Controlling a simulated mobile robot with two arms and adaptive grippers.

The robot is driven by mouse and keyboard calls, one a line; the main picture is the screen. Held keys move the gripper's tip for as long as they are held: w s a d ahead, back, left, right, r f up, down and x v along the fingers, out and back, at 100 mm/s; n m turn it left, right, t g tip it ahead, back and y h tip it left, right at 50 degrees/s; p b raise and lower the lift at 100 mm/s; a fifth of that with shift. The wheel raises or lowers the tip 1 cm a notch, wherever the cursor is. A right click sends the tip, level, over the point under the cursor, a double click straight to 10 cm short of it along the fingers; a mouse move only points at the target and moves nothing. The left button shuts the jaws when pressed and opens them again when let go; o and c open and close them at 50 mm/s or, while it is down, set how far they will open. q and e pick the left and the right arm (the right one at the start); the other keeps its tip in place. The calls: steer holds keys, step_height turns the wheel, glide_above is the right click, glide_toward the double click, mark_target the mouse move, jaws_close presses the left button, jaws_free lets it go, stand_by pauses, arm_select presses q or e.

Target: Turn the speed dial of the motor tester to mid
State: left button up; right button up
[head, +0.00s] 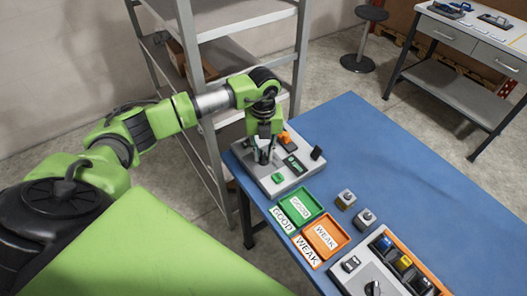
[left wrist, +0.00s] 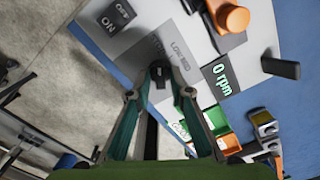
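The motor tester (head: 256,166) is a grey box at the blue table's far left corner. My left gripper (head: 262,157) points down over its left part, fingers apart. In the left wrist view, my fingertips (left wrist: 166,76) are on either side of the small black speed dial (left wrist: 161,74). I cannot tell whether they press on it. LOW and MID labels (left wrist: 181,54) are beside the dial; its setting is unclear. The display (left wrist: 220,79) reads 0 rpm. A black ON/OFF switch (left wrist: 113,17) is at the upper left. My right gripper is not in view.
An orange motor (left wrist: 232,17) and a black lever (left wrist: 281,68) stick up from the tester. A green GOOD tray (head: 299,207) and an orange WEAK tray (head: 326,236) lie nearby, beside two small grey blocks (head: 346,198).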

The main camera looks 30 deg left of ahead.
arm_select(q)
jaws_close()
steer(key=m+b, duration=0.3)
steer(key=shift+f, duration=0.15)
steer(key=m+b, duration=0.4)
steer(key=shift+m, duration=0.3)
steer(key=m+b, duration=0.3)
steer(key=m, duration=0.1)
steer(key=shift+m+b, duration=1.05)
steer(key=shift+m, duration=0.95)
steer(key=shift+r, duration=0.2)
